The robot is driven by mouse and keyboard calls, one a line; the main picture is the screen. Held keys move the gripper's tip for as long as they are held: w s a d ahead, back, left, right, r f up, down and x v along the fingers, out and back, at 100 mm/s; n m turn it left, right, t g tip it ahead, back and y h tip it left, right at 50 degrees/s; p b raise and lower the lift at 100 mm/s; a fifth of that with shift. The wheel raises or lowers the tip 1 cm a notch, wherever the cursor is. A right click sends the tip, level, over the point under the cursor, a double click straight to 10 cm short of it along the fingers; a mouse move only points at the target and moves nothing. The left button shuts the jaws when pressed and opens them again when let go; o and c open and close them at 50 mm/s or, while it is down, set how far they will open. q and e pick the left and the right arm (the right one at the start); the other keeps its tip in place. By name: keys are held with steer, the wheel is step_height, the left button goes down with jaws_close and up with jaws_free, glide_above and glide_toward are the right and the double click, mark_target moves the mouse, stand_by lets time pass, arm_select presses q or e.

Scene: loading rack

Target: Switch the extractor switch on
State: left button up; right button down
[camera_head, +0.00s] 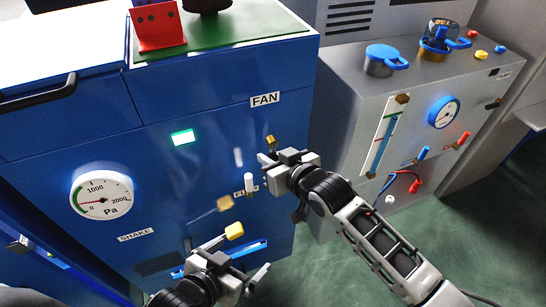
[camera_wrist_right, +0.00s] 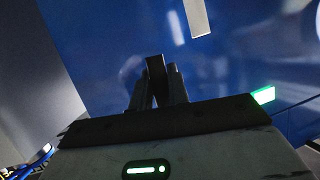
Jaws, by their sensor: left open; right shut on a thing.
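The extractor is a blue cabinet (camera_head: 60,135) with a FAN label (camera_head: 265,99). A small brass-coloured switch piece (camera_head: 270,140) shows below that label. My right gripper (camera_head: 265,163) is at the cabinet front, right at this switch, and partly hides it. In the right wrist view its fingers (camera_wrist_right: 157,85) are shut on a narrow dark piece, which I take to be the switch lever; its exact tilt is unclear. My left gripper (camera_head: 237,258) is open and empty, low in front of the cabinet, just below a yellow knob (camera_head: 234,230).
A green lamp (camera_head: 183,137) is lit on the cabinet. The Pa gauge (camera_head: 102,195) needle is near zero. A white peg (camera_head: 249,182) sits close below my right gripper. A grey machine (camera_head: 345,105) with valves stands to the right. Green floor (camera_head: 480,235) is free at lower right.

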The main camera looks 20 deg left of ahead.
steer(key=c, duration=1.3)
jaws_free()
steer(key=shift+c, duration=0.2)
steer(key=v, duration=1.6)
steer(key=shift+p, duration=0.4)
steer(key=shift+a, duration=0.1)
steer(key=s+d+f+m+t+h, duration=0.1)
steer(key=s+d+f+m+h, duration=0.5)
steer(key=s+d+f, duration=0.4)
steer(key=d+f+h, duration=0.1)
steer(key=d+f, duration=0.5)
steer(key=shift+h, duration=0.3)
